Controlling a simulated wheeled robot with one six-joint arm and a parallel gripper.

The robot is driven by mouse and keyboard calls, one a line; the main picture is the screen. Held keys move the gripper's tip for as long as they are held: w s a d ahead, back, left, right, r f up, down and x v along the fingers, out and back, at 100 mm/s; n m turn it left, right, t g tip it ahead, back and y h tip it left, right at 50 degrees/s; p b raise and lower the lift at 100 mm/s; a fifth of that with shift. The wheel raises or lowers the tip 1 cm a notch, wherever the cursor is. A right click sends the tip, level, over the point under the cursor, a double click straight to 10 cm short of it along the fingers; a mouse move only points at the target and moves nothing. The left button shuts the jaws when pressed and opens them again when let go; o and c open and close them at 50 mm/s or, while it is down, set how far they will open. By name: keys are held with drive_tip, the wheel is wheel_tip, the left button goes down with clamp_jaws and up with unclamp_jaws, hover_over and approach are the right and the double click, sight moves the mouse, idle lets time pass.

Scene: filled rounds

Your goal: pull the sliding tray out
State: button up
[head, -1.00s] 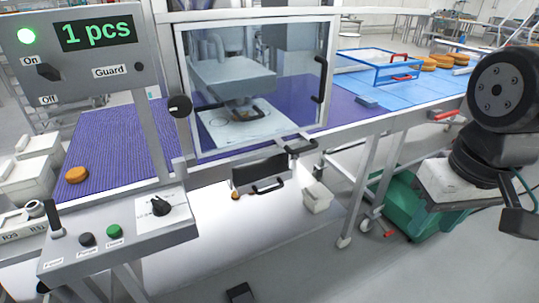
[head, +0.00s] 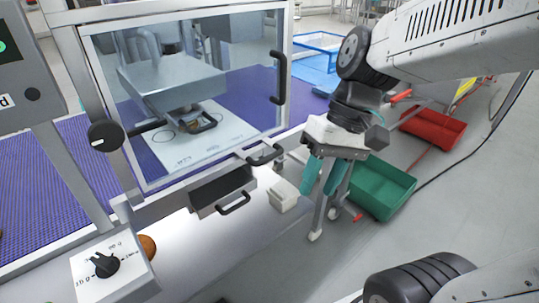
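Below the guarded machine's front edge, a grey, open-topped tray-like box (head: 222,188) has a black bar handle (head: 233,205) on its front. Just above and right of it, a second black handle (head: 265,155) sits at the front edge of the machine bed. I cannot tell for certain which of the two is on the sliding tray. My gripper (head: 320,186), with two teal fingers pointing down, is open and empty. It hangs right of both handles, apart from them.
The clear guard door (head: 200,90) looks closed, with a black vertical handle (head: 279,78). A small white bin (head: 283,196) is near my gripper. A green crate (head: 383,188) and a red crate (head: 433,130) stand on the floor at right. Open floor lies in front.

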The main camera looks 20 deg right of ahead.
drive_tip(key=w+a+f+m+y, duration=0.1)
drive_tip(key=w+a+f+y, duration=0.15)
drive_tip(key=w+y, duration=0.4)
drive_tip(key=m+t+y, duration=0.4)
drive_tip(key=m+t, duration=0.2)
drive_tip(key=t, duration=0.3)
approach(275, 157)
drive_tip(key=x, duration=0.4)
drive_tip(key=shift+a, duration=0.15)
drive_tip(key=x, duration=0.7)
drive_tip(key=shift+a, duration=0.1)
clamp_jaws()
